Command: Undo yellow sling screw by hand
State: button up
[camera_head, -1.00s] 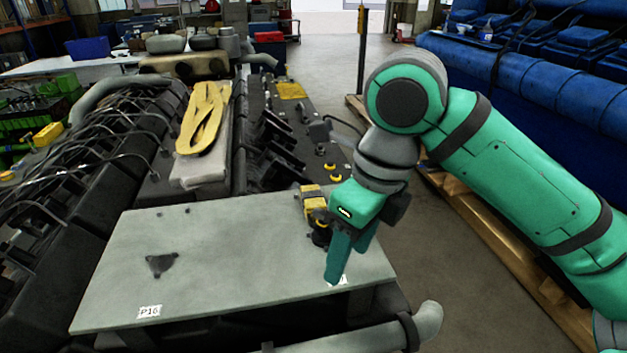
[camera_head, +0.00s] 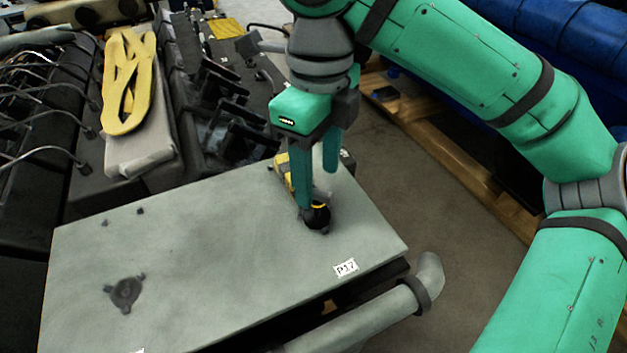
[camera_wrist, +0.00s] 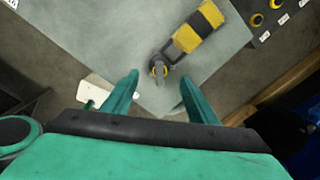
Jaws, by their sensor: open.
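A yellow sling (camera_head: 127,85) lies farther back left.
A label reading P17 (camera_head: 345,268) is near the plate's front right edge. A dark three-lobed fitting (camera_head: 125,292) sits on the plate's left. A grey pipe (camera_head: 370,320) runs along the front. Wooden beams (camera_head: 440,145) and open floor lie to the right.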

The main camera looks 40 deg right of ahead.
aim_at(318, 191)
jog(key=m, duration=0.4)
jog(key=shift+m, duration=0.3)
jog(key=m, duration=0.8)
jog(key=shift+m, duration=0.4)
jog(key=m, duration=0.7)
jog(key=shift+m, duration=0.3)
jog(key=m, duration=1.2)
jog(key=shift+f+m, duration=0.25)
jog(key=shift+m, duration=0.25)
jog(key=shift+f, duration=2.25)
jog(key=shift+c, duration=0.7)
